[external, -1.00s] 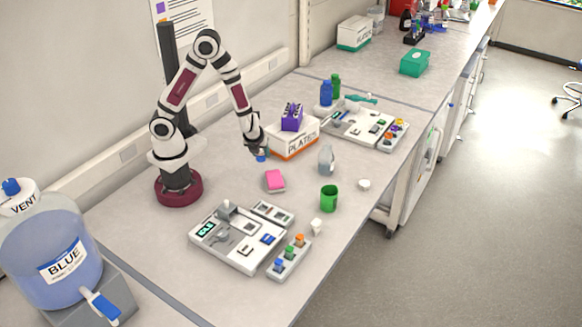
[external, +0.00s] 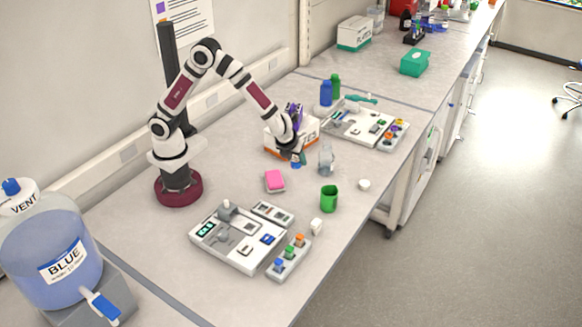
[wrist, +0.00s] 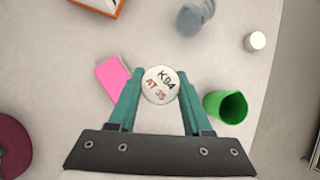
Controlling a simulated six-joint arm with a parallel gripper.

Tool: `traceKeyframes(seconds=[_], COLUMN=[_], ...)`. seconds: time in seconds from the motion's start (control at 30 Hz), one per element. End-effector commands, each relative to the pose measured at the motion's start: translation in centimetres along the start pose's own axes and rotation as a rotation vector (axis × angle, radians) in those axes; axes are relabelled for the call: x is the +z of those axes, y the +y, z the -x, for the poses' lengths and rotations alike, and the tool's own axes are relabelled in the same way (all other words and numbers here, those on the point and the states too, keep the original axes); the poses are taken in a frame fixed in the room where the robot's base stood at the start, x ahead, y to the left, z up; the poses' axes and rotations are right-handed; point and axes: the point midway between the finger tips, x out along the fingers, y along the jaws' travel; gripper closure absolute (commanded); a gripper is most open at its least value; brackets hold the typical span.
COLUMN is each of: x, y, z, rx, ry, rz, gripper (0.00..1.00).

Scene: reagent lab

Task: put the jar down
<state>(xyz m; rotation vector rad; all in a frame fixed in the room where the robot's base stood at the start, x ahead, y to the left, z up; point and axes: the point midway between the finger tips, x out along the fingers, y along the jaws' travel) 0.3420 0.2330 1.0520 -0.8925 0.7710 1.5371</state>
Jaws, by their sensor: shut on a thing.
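In the external view my gripper (external: 297,158) is in front of the plates box, left of the grey bottle. A small blue part of the jar (external: 295,164) shows below the fingers. The jar's sides and base are mostly hidden, and I cannot tell how high it is above the bench.
A pink block (external: 275,181), a green cup (external: 329,198), a grey bottle (external: 326,160) and a white cap (external: 364,184) stand nearby. The plates box (external: 283,141) is close behind my gripper. Bare bench lies between the pink block and green cup.

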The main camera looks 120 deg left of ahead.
Motion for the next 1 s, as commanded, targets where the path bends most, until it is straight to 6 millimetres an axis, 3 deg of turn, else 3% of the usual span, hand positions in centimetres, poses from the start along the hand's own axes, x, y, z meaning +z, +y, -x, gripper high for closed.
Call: traceKeyframes(seconds=[0.1, 0.2, 0.3, 0.4, 0.6, 0.9, 1.0], x=[3.3, 6.7, 9.8, 11.9, 14.2, 19.0, 19.8], y=[-5.6, -9.9, -13.0, -14.7, -15.7, -14.0, -13.9], z=[-2.1, -4.0, -5.7, -6.7, -8.4, -17.3, -18.6], rx=[-0.065, -0.131, -0.189, -0.227, -0.258, -0.258, -0.259], ry=[0.000, 0.001, 0.003, 0.004, 0.004, 0.004, 0.004], rz=[-0.109, -0.221, -0.319, -0.389, -0.447, -0.449, -0.450], gripper=[1.00, 1.00, 1.00, 1.00, 1.00, 1.00, 1.00])
